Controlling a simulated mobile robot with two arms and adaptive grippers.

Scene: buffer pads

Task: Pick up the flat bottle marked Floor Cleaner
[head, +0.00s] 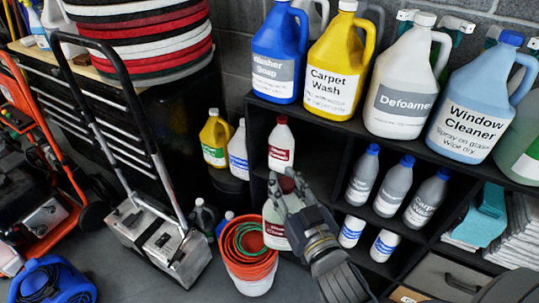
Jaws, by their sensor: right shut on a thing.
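My right gripper (287,190) reaches in from the bottom right to the front of the black shelf unit. My left gripper is not in view.
Large jugs, including Carpet Wash (333,91) and Defoamer (401,106), line the shelf top. Several grey bottles with blue caps (394,186) fill the right cubbies. Nested orange buckets (247,262) stand just left of my right gripper. A wheeled machine (158,243) is farther left.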

